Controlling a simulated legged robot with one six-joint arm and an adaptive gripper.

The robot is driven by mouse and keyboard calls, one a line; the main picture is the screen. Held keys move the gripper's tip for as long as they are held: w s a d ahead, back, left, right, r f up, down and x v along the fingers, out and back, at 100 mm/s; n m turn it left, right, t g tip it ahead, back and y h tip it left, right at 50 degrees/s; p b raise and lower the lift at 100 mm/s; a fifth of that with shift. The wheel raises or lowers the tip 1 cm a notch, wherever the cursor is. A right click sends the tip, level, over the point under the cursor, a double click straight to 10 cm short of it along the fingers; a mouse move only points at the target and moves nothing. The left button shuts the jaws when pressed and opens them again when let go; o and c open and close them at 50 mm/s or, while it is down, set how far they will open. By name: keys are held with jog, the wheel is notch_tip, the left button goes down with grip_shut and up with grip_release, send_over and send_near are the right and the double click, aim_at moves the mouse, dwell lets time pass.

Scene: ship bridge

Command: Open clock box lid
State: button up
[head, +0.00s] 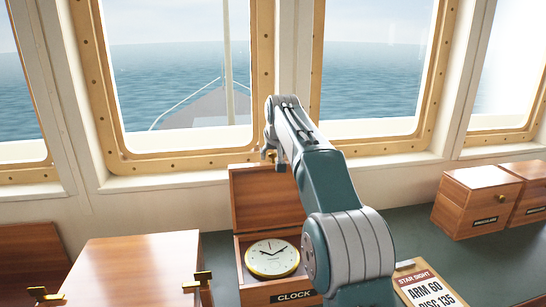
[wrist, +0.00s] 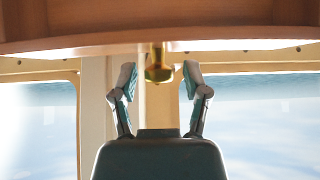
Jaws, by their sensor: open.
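The wooden clock box (head: 292,292) stands on the counter, marked CLOCK. Its lid (head: 266,204) is raised and stands roughly upright at the back. A white-faced clock with a brass rim (head: 272,258) lies inside. My gripper (head: 269,154) is at the top edge of the lid, by its brass knob; the arm hides part of the lid's right side. In the wrist view the knob (wrist: 158,66) hangs from the wooden lid edge (wrist: 225,36), between the open fingers (wrist: 160,82) with gaps on both sides.
A wooden box with brass fittings (head: 135,265) stands to the left, with more wood (head: 30,258) beyond it. Two closed wooden boxes (head: 475,200) stand at the right. A STAR SIGHT card (head: 428,289) lies at front right. Windows (head: 380,80) rise behind the counter.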

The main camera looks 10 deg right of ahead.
jog(key=shift+f, duration=0.15)
jog(key=v, duration=1.1)
jog(key=shift+s+r, duration=0.2)
jog(key=shift+r, duration=0.15)
jog(key=shift+s+a, duration=0.1)
jog(key=s, duration=1)
jog(key=s+f, duration=1)
jog(key=s, duration=0.5)
jog(key=s+f+g, duration=0.1)
jog(key=s+f, duration=0.9)
jog(key=s, duration=0.5)
jog(key=shift+s+f+g, duration=0.2)
jog(key=shift+g, duration=0.1)
jog(key=shift+o, duration=0.2)
dwell(0.5)
